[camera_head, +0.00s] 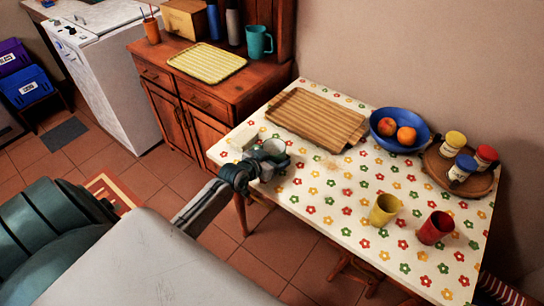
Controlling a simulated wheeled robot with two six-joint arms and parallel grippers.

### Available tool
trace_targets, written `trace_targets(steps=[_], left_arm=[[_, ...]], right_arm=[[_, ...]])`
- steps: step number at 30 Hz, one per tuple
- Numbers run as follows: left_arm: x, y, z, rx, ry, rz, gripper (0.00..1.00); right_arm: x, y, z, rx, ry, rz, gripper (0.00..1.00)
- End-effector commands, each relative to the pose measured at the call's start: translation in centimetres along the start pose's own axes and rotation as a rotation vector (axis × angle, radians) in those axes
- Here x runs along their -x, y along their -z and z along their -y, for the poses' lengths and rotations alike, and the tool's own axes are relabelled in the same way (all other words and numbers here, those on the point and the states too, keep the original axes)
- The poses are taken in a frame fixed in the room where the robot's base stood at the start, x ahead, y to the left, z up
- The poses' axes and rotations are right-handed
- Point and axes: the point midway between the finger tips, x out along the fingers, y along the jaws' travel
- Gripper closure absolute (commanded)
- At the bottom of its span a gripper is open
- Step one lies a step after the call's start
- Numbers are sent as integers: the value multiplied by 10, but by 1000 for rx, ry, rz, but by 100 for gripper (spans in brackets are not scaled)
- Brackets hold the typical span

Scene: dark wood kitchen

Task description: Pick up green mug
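A teal-green mug (259,41) with its handle to the right stands upright on the wooden cabinet at the back, beside two bottles. My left gripper (262,157) is over the left edge of the flowered table, well in front of and below that mug in the picture. Pale and grey-green shapes show around its end. I cannot tell whether the rounded grey-green one is a cup or part of the gripper, nor whether the fingers are open or shut. My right gripper is not in view.
The table (330,205) holds a striped wooden tray (315,118), a blue fruit bowl (388,142), a round board with several jars (485,185), a yellow cup (385,209) and a red cup (435,228). A yellow tray (207,63) lies on the cabinet (235,88).

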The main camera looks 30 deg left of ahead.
Motion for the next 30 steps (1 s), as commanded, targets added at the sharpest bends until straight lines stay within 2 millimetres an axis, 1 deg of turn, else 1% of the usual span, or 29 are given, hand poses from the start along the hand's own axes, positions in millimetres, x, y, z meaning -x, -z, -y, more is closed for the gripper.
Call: trace_targets(steps=[3,4,8,9,10,17,23,29,30], left_arm=[[0,0,0,0,0,0,26],[0,0,0,0,0,0,28],[0,0,0,0,0,0,54],[0,0,0,0,0,0,61],[0,1,0,0,0,-2,64],[1,1,0,0,0,-1,65],[4,10,0,-3,-1,-2,65],[17,34,0,-5,0,-3,65],[25,27,2,-5,1,3,65]], right_arm=[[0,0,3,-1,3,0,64],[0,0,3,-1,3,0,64],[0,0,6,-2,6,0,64],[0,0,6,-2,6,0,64],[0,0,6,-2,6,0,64],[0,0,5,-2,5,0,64],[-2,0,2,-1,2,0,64],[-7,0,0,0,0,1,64],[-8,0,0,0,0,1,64]])
